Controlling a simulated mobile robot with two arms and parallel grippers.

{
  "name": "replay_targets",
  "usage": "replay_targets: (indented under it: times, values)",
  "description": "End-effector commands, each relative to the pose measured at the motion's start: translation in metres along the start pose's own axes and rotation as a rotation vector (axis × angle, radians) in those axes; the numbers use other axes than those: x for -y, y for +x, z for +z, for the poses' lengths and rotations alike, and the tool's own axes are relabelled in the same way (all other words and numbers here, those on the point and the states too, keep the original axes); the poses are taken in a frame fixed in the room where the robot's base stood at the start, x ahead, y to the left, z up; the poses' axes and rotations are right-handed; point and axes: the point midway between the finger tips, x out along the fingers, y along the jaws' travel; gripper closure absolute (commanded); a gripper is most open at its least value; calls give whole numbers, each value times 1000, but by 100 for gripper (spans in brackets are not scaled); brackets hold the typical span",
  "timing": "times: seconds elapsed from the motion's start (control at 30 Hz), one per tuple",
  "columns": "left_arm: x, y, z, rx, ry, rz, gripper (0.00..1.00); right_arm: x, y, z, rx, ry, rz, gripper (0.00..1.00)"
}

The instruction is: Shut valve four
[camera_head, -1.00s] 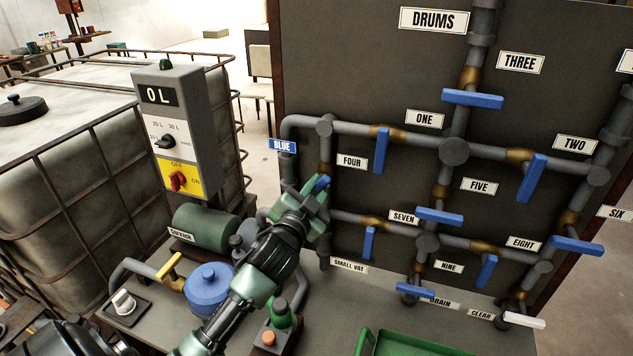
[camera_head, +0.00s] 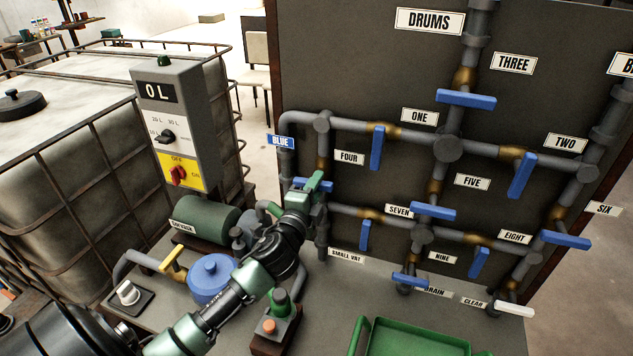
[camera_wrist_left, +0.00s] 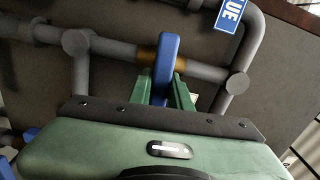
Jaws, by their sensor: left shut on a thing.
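Valve four's blue lever (camera_head: 327,186) is on the upright pipe beside the FOUR label (camera_head: 349,157). It now lies nearly level, across its pipe. My left gripper (camera_head: 315,184) is shut on this lever and partly covers it in the head view. In the left wrist view, the blue lever (camera_wrist_left: 167,62) stands between my green fingers (camera_wrist_left: 164,95), crossing the grey pipe at its brass valve body (camera_wrist_left: 148,56). My right gripper is not in view.
A blue-lidded pot (camera_head: 211,278), a green pump (camera_head: 205,221) and a green tray (camera_head: 415,338) stand below. A control box (camera_head: 178,120) is on the left.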

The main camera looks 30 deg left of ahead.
Motion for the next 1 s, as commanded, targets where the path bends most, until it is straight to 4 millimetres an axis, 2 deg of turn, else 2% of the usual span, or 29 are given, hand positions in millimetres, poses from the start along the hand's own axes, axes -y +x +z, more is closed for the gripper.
replay_targets:
  times: [0.3, 0.77, 0.8, 0.83, 0.87, 1.0]
  values:
    - [-2, 0, -1, -3, 89, 2, 100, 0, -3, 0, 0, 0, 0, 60]
    - [-3, 0, -1, -2, 102, 3, 100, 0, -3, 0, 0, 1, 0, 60]
    - [-3, 0, -1, -2, 102, 3, 73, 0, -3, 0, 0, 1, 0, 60]
    - [-3, 0, -1, -2, 101, 3, 64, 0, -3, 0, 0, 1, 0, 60]
    - [-3, 0, -1, -2, 101, 3, 59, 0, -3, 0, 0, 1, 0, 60]
    - [-2, 0, 0, -1, 100, 2, 59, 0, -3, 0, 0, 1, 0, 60]
